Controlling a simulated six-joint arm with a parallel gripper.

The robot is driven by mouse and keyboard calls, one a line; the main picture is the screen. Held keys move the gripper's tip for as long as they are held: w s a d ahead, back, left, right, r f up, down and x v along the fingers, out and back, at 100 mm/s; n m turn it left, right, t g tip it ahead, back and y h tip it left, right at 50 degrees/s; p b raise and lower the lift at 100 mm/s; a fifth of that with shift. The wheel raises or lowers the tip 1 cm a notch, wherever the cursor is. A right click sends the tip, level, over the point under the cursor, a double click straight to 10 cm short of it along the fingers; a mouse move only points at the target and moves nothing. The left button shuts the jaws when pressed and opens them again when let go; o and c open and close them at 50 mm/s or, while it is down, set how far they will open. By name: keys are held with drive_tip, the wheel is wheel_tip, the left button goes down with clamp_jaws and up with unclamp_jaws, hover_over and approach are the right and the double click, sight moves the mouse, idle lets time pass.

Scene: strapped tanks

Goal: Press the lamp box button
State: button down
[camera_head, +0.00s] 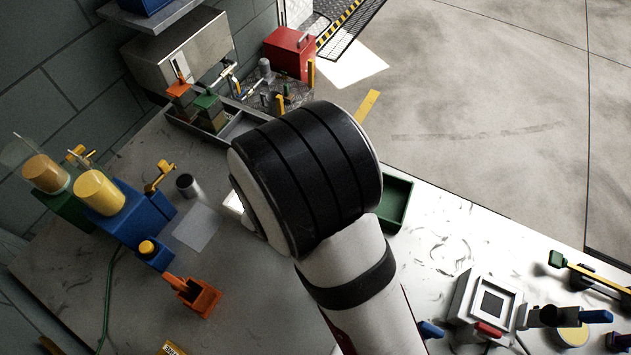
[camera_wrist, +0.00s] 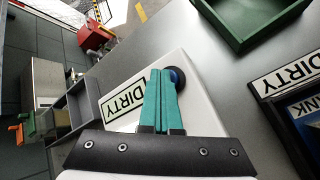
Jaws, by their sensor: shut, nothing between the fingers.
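A white box (camera_wrist: 190,105) with a DIRTY label (camera_wrist: 124,100) lies in front of my fingers in the wrist view. In the head view my arm hides the gripper and most of that box; only a white edge (camera_head: 234,202) shows.
In the head view, yellow tanks (camera_head: 99,193) on stands, an orange holder (camera_head: 199,298) and a white device (camera_head: 487,302) stand on the bench.

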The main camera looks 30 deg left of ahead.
drive_tip(key=shift+r, duration=0.1)
idle(0.3)
drive_tip(key=shift+r, duration=0.8)
drive_tip(key=shift+r, duration=2.5)
